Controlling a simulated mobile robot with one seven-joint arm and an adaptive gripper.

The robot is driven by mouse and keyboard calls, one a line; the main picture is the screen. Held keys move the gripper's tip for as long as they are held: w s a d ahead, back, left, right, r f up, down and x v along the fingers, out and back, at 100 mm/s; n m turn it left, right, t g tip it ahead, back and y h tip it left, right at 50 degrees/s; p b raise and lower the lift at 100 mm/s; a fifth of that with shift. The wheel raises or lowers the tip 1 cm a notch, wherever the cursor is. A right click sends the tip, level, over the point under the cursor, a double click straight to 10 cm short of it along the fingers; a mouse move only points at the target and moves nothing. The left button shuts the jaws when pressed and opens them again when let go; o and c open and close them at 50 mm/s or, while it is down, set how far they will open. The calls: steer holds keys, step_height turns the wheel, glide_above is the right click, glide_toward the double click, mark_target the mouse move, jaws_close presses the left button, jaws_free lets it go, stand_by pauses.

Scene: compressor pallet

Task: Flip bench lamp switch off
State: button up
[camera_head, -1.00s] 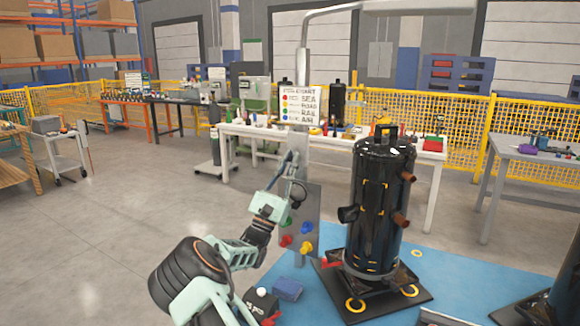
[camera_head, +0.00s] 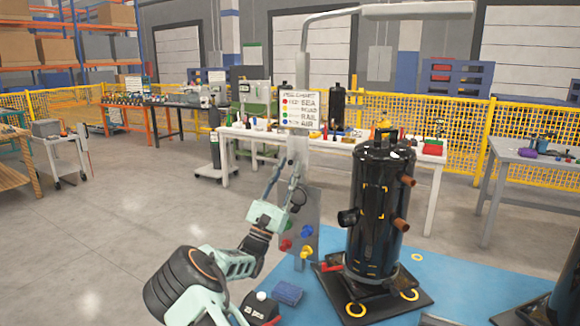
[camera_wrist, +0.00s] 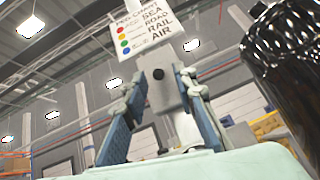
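The bench lamp is a tall grey post (camera_head: 304,65) with a long lamp head (camera_head: 418,10) reaching right at its top. In the wrist view, a small grey box (camera_wrist: 173,92) on the post carries a round black switch knob (camera_wrist: 158,74). My gripper (camera_head: 285,170) is raised in front of the post, just below the sign. In the wrist view my gripper (camera_wrist: 160,80) is open, with its two blue-padded fingers apart. The knob appears between the fingertips, and no contact is visible. The switch's on or off position cannot be told.
A peg chart sign (camera_head: 300,108) hangs above the box. A panel with coloured pegs (camera_head: 306,231) stands below. A black compressor (camera_head: 378,215) stands close on the right on a blue mat (camera_head: 445,285). A white bench (camera_head: 335,142) is behind.

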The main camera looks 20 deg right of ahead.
steer(key=v, duration=1)
steer(key=shift+f, duration=0.2)
steer(key=shift+a, duration=0.15)
